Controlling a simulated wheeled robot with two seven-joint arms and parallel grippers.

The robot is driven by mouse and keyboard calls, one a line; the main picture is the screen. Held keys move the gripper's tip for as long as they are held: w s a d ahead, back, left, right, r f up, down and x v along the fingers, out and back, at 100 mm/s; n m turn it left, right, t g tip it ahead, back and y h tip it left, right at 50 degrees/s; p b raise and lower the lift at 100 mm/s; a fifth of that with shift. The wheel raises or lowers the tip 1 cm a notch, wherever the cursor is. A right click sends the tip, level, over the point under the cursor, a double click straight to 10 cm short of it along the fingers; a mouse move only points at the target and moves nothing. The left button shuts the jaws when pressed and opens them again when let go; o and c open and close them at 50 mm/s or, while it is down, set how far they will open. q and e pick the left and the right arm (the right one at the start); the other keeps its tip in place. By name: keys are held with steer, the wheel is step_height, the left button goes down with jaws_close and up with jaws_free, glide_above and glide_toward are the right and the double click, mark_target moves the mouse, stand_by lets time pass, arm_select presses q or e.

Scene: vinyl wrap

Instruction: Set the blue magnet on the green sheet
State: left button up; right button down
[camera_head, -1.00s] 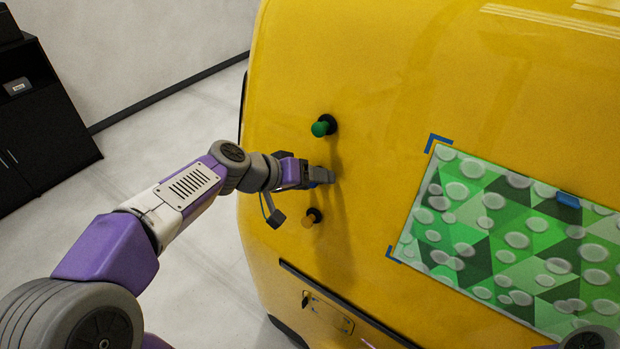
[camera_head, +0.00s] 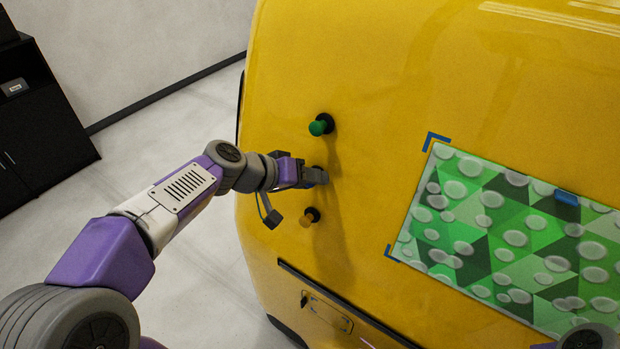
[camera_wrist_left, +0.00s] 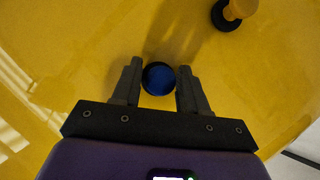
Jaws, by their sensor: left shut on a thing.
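The blue magnet (camera_wrist_left: 158,78) is a round knob on the yellow panel, between the green and orange knobs. My left gripper (camera_head: 314,176) is at it, with its fingers on either side of the knob and shut on it. The magnet still appears to be against the panel; its base is mostly hidden by the gripper in the head view. The green sheet (camera_head: 475,237), patterned with triangles and pale ovals, lies on the panel to the right, apart from the gripper. My right gripper is not in view.
A green knob (camera_head: 320,125) sits above the left gripper and an orange knob (camera_head: 309,217) below it. Blue corner marks (camera_head: 436,139) frame the sheet's left side, and a blue tab (camera_head: 567,198) is at its upper edge. Bare yellow panel (camera_head: 370,190) lies between.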

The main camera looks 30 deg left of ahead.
arm_select(q)
steer(key=shift+s, duration=0.3)
steer(key=shift+s+r, duration=0.1)
steer(key=shift+s, duration=0.15)
steer(key=s+r+b, duration=0.1)
steer(key=s+b, duration=0.1)
steer(key=s, duration=0.4)
steer(key=shift+s+a, duration=0.3)
steer(key=shift+s, duration=0.05)
stand_by(0.7)
steer(key=shift+r, duration=0.1)
